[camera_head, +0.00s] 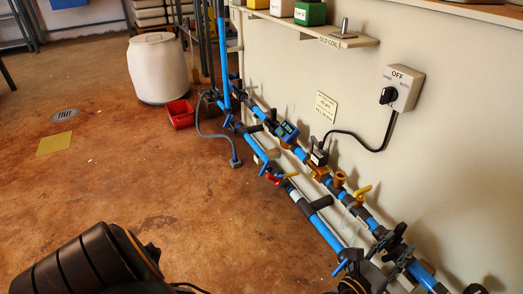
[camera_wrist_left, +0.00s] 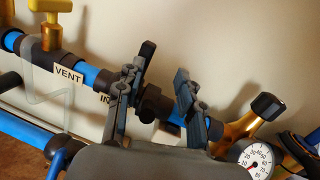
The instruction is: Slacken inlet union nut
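The inlet union nut (camera_wrist_left: 157,104) is a dark collar on the blue pipe line, right of a partly hidden tag reading "IN" in the left wrist view. My left gripper (camera_wrist_left: 164,82) is open, with one dark finger on each side of the nut. The left finger looks close to the nut; a gap shows on the right. I cannot tell whether either finger touches it. In the head view my left gripper (camera_head: 393,250) is at the pipes at lower right and hides the nut there. My right gripper is not in view.
A VENT label (camera_wrist_left: 68,74) and yellow valve (camera_wrist_left: 50,32) are to the left. A brass fitting (camera_wrist_left: 237,130) and pressure gauge (camera_wrist_left: 257,160) are to the right. The wall is close behind the pipes. An OFF switch box (camera_head: 402,88) hangs above. Open floor lies left.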

